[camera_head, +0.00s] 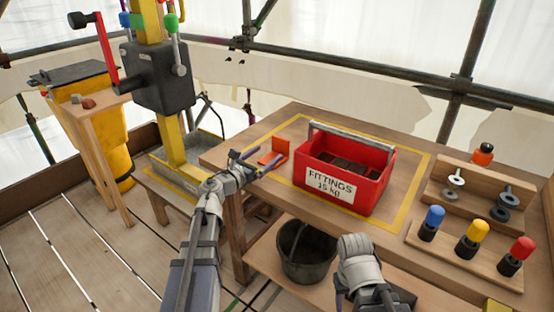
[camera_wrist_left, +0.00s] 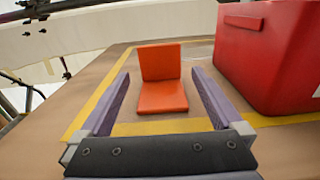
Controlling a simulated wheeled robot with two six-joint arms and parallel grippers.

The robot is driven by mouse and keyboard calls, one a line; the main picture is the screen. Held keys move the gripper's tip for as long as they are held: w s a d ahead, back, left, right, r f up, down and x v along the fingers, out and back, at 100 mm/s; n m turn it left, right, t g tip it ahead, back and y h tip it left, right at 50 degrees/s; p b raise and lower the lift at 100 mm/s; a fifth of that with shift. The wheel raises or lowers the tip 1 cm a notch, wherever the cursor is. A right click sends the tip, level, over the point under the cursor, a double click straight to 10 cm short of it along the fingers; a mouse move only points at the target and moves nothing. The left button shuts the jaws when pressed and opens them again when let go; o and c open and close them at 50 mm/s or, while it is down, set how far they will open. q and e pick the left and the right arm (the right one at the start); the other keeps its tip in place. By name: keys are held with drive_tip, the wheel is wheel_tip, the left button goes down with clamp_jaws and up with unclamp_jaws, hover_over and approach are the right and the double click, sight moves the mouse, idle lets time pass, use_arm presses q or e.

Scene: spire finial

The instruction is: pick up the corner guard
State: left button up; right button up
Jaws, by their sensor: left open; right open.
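The corner guard (camera_head: 273,154) is a small orange L-shaped piece on the wooden workbench (camera_head: 305,114), left of the red fittings box (camera_head: 345,168). In the left wrist view the corner guard (camera_wrist_left: 162,80) stands with one plate upright and the other flat toward me. My left gripper (camera_head: 246,160) is open and points at it. In the left wrist view its two purple fingers (camera_wrist_left: 160,100) lie to either side of the flat plate, with gaps on both sides. Nothing is between the fingertips in grip. My right gripper's fingers are hidden or out of frame; only its wrist shows at the bottom.
The red box (camera_wrist_left: 270,55) stands close to the right finger. A yellow line (camera_head: 408,208) marks the bench top. Racks with coloured handles (camera_head: 468,240) and washers (camera_head: 480,192) stand at the right. A black bucket (camera_head: 306,250) sits on the lower shelf. A yellow post rises at left.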

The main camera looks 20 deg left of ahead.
sight(279, 144)
use_arm(q)
drive_tip(key=shift+x, duration=3.3)
drive_tip(key=shift+r, duration=0.1)
drive_tip(key=shift+c, duration=0.2)
drive_tip(key=c, duration=1.1)
